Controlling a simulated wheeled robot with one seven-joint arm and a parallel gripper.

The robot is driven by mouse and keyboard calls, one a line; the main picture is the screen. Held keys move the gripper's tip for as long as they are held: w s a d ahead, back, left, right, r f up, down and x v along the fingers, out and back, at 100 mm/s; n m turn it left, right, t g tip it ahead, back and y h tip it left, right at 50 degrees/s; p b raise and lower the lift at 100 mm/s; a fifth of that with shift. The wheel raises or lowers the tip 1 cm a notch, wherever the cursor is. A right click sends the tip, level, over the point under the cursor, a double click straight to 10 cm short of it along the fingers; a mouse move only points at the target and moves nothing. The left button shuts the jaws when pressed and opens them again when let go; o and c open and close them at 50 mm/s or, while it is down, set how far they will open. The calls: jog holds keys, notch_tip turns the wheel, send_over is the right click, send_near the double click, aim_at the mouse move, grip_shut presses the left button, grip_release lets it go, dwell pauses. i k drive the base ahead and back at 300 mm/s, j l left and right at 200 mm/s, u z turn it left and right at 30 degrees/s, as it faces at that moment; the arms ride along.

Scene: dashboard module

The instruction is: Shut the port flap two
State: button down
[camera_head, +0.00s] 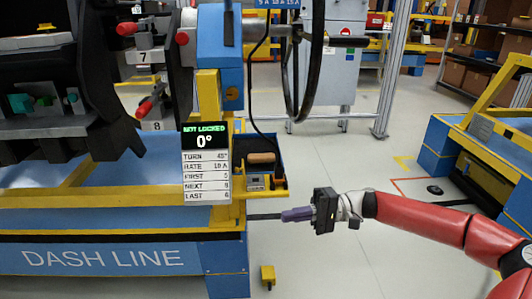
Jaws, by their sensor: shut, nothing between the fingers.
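My gripper (290,215) is shut and empty, reaching in from the right on the red arm. I cannot make out a flap marked two. The display sign (205,141) on the stand reads NOT LOCKED and 0°. The dark dashboard module (60,95) is at the left, partly out of frame.
Red-tipped pins stand near tags 7 (144,57) and 8 (157,126). The yellow tray (268,192) holds a wooden-topped item and a small device. A dark wheel (303,60) stands above. Open floor lies right of the stand; a blue and yellow frame (440,145) is at far right.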

aim_at(237, 170)
jog(key=i+l+u, duration=0.1)
jog(key=i+l, duration=0.2)
jog(key=i, duration=0.3)
jog(key=i+l, duration=0.35)
jog(key=i, duration=0.25)
jog(key=i+l+u, duration=0.15)
jog(key=i+l, duration=0.15)
jog(key=i, duration=0.3)
jog(key=i+l, duration=0.4)
jog(key=i, duration=0.2)
jog(key=i+l+u, duration=0.15)
jog(key=u, duration=0.35)
jog(key=i+l+u, duration=0.15)
jog(key=u, duration=0.35)
jog(key=i+j+u, duration=0.15)
jog(key=u, duration=1.15)
jog(key=i+l+u, duration=0.1)
jog(key=l+u, duration=0.2)
jog(key=i+l+u, duration=0.1)
jog(key=l+u, duration=0.25)
jog(key=j, duration=0.1)
